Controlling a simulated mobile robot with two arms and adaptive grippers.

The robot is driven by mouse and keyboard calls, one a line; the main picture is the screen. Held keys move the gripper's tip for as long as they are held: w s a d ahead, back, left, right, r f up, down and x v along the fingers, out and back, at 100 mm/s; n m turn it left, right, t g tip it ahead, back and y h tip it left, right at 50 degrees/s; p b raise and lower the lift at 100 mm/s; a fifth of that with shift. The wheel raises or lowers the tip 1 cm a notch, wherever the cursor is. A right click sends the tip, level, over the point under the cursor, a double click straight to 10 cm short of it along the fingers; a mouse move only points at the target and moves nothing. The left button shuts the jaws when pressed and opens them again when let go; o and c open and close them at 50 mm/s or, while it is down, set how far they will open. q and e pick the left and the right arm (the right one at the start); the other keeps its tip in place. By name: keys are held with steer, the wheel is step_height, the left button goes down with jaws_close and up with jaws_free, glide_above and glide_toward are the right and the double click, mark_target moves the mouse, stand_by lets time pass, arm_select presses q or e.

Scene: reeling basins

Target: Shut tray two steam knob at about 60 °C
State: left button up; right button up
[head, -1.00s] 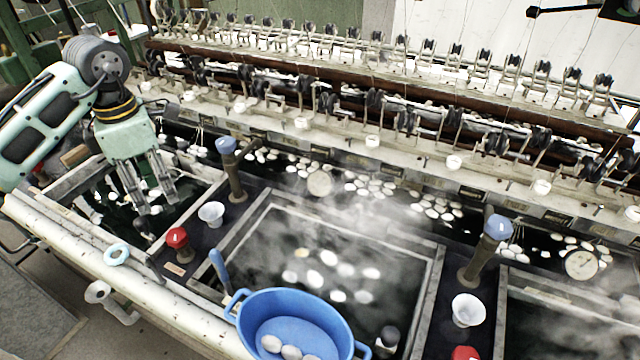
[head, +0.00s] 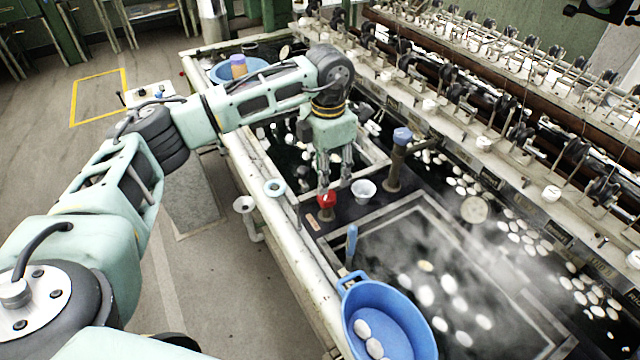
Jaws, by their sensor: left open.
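A red steam knob (head: 327,200) stands on the dark divider between two basins, with a small tan label plate (head: 313,222) beside it. My left gripper (head: 334,178) points down with its jaws open and empty. Its fingertips are just above and behind the knob in the picture; I cannot tell whether they touch it. The steaming basin (head: 372,222) right of the divider holds white cocoons. A round pale dial (head: 474,209) lies behind this basin; its reading is too small to make out. My right gripper is not in view.
On the divider are a white cup (head: 363,190) and a blue-topped post (head: 402,137). A blue tub (head: 350,310) with cocoons and a blue-handled tool (head: 351,243) are at the basin's front. The reeling frame (head: 500,75) runs behind.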

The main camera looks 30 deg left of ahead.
mark_target(327, 198)
arm_select(q)
step_height(327, 198, down, 5)
steer(key=shift+a+f+p, duration=0.1)
steer(key=shift+p, duration=0.5)
steer(key=shift+f, duration=0.4)
steer(key=shift+c, duration=0.4)
steer(key=c, duration=0.9)
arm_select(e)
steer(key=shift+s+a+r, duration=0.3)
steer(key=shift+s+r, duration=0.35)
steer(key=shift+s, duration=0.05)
